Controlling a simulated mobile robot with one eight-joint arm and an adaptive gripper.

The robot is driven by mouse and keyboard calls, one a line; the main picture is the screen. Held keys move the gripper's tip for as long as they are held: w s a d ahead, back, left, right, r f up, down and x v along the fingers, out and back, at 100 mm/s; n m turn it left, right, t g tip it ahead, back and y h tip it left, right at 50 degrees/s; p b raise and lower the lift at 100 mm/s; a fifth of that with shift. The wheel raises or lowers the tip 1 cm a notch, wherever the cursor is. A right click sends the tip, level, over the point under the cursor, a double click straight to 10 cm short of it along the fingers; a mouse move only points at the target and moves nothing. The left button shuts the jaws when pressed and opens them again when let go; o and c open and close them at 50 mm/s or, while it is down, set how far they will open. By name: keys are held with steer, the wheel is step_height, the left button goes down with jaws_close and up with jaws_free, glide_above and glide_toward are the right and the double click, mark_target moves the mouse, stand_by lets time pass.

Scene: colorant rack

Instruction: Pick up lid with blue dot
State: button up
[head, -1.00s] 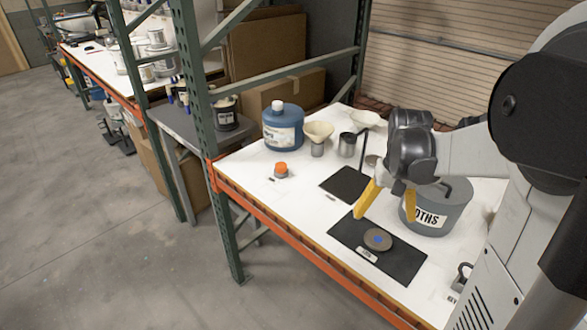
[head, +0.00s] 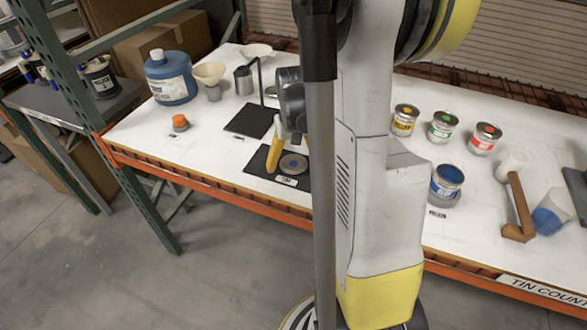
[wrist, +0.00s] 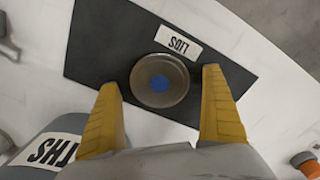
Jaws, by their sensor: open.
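The lid with the blue dot (wrist: 159,88) is a round metal disc lying flat on a black mat (wrist: 98,40) in the wrist view. The mat bears a white label reading LIDS. The lid also shows in the head view (head: 293,163), partly behind my column. My gripper (wrist: 162,108) is open and empty. In the wrist view its two yellow fingers stand apart, with the lid a little beyond the tips and between their lines.
A grey bin with a cloths label (wrist: 45,150) stands close to one finger. A second dark mat (head: 250,120) and an orange-capped item (head: 180,122) lie left of the lid. Several paint tins, one blue (head: 446,182), stand at right.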

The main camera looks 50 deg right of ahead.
steer(key=c, duration=1)
steer(key=shift+o, duration=0.2)
steer(key=shift+r, duration=0.1)
